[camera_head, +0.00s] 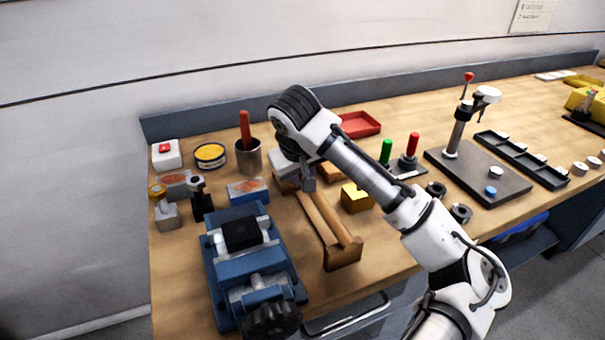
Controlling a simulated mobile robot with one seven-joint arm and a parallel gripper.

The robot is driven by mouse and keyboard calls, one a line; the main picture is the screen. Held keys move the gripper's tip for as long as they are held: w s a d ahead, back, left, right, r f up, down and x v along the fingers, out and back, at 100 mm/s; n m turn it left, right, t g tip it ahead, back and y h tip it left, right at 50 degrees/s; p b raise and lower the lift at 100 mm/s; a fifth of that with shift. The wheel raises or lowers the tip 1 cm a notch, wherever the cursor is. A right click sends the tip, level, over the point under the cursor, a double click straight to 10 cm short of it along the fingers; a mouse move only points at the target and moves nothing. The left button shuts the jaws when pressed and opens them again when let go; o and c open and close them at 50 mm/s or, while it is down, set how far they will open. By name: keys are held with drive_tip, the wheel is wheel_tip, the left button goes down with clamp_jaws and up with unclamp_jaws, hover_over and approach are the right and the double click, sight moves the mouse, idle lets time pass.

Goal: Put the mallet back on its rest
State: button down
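My gripper (307,184) points down over the far end of a long wooden piece in the middle of the bench. This wooden piece, which looks like the rest (345,256), has a notched block at its near end. A bar runs back from the block towards my gripper. Brown wooden parts (331,171) show beside and behind my gripper; they may be the mallet's head, but my wrist hides most of them. I cannot tell whether my fingers touch or hold the mallet, or whether they are open.
A blue vise (246,262) stands left of the wooden piece. A yellow block (356,197) sits close on its right. A cup (248,157) with a red handle, a blue box (247,190) and a red tray (359,124) lie around. A press (476,174) stands right.

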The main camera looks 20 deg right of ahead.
drive_tip(key=c, duration=1.2)
unclamp_jaws()
drive_tip(key=shift+o, duration=0.2)
drive_tip(key=shift+r, duration=0.1)
drive_tip(key=v, duration=1.3)
drive_tip(key=shift+r+b, duration=0.35)
drive_tip(key=shift+b, duration=0.05)
drive_tip(key=shift+s+a+f, duration=0.1)
drive_tip(key=shift+s+a, duration=0.05)
drive_tip(key=shift+s, duration=0.05)
